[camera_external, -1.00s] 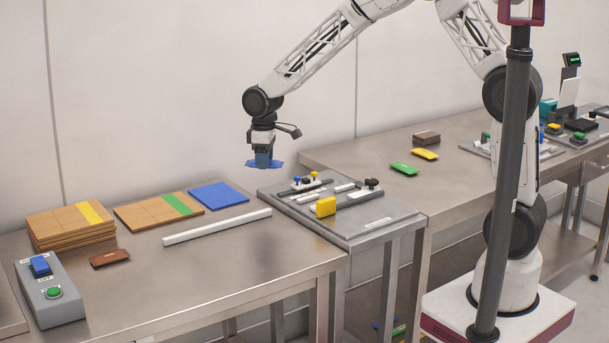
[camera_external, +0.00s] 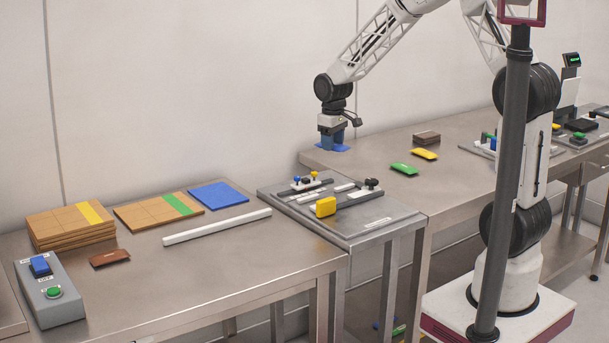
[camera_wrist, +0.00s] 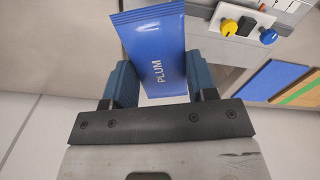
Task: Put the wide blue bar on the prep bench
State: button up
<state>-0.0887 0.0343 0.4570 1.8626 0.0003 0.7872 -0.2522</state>
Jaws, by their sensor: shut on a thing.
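The wide blue bar (camera_external: 341,149) is a flat blue wrapper with crimped ends. In the wrist view it reads PLUM (camera_wrist: 152,35). My gripper (camera_external: 333,138) is shut on it; its two blue fingers press the bar's long sides in the wrist view (camera_wrist: 158,80). In the external view the bar overlaps the far left corner of the right-hand steel bench (camera_external: 340,165); its height above the surface is hard to judge. A green bar (camera_external: 404,169), a yellow bar (camera_external: 424,153) and a brown block (camera_external: 426,137) lie on that bench. No label marks the prep bench.
A fixture plate (camera_external: 375,225) with coloured knobs and a yellow block (camera_external: 326,207) stands between the benches. The left bench (camera_external: 235,270) carries boards, a blue sheet (camera_external: 218,195), a white strip (camera_external: 217,227), a brown bar (camera_external: 110,258) and a button box (camera_external: 50,290).

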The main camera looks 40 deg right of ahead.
jog(key=s+d+f+m, duration=0.1)
jog(key=d, duration=0.4)
jog(key=s+d+f+m, duration=0.1)
jog(key=s+d+f, duration=0.1)
jog(key=d, duration=0.4)
jog(key=s+d+f+m, duration=0.1)
jog(key=s+d+m, duration=0.1)
jog(key=d, duration=0.3)
jog(key=shift+d+f, duration=0.15)
jog(key=shift+d, duration=0.15)
jog(key=shift+f, duration=0.6)
send_over(356, 158)
jog(key=shift+f, duration=0.7)
jog(key=shift+f, duration=0.1)
jog(key=shift+f, duration=1.65)
jog(key=shift+f, duration=0.15)
